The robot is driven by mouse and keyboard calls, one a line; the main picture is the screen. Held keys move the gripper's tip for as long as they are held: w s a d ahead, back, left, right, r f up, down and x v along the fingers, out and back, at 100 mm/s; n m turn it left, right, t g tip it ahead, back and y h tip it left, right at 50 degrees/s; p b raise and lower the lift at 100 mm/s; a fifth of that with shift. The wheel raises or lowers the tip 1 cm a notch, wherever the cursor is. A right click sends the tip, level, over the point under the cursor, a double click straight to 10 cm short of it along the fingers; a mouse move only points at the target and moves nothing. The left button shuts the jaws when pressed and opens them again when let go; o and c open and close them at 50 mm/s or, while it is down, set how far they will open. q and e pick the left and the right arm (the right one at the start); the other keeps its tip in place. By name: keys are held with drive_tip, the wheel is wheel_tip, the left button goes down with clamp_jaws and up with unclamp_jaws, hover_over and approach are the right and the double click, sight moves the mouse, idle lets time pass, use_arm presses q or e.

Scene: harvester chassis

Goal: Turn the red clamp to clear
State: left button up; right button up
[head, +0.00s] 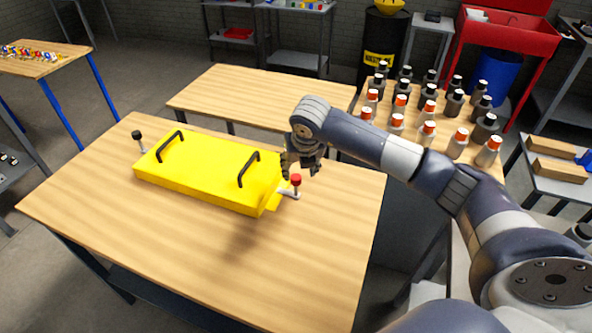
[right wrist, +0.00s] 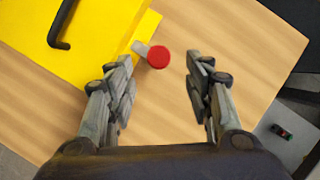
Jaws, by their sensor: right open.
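The red clamp (head: 295,180) has a round red knob on a short grey arm at the right end of the yellow chassis (head: 210,183). The chassis lies on a wooden table and has two black handles. In the right wrist view the red knob (right wrist: 159,58) shows beyond the fingertips, nearer the left finger. My right gripper (head: 302,173) is open and empty, above and close to the red clamp; it also shows in the right wrist view (right wrist: 160,80). I see no contact with the knob. My left gripper is not in view.
A black-knobbed clamp (head: 137,136) stands at the chassis's left end. The wooden table (head: 310,270) is bare in front of the chassis. An empty table (head: 260,97) stands behind, and several bottles (head: 427,132) stand on a table at the right.

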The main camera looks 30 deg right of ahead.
sight(296, 176)
drive_tip(key=x, duration=0.5)
drive_tip(key=shift+w+r+p, duration=0.1)
drive_tip(key=shift+w+p, duration=0.1)
drive_tip(key=shift+p, duration=0.2)
drive_tip(key=shift+w+f, duration=0.1)
drive_tip(key=shift+f, duration=0.45)
drive_tip(key=shift+c, duration=1.1)
drive_tip(key=c, duration=0.9)
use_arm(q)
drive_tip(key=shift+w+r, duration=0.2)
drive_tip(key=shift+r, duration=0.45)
use_arm(e)
drive_tip(key=shift+o, duration=0.3)
drive_tip(key=shift+w, duration=0.1)
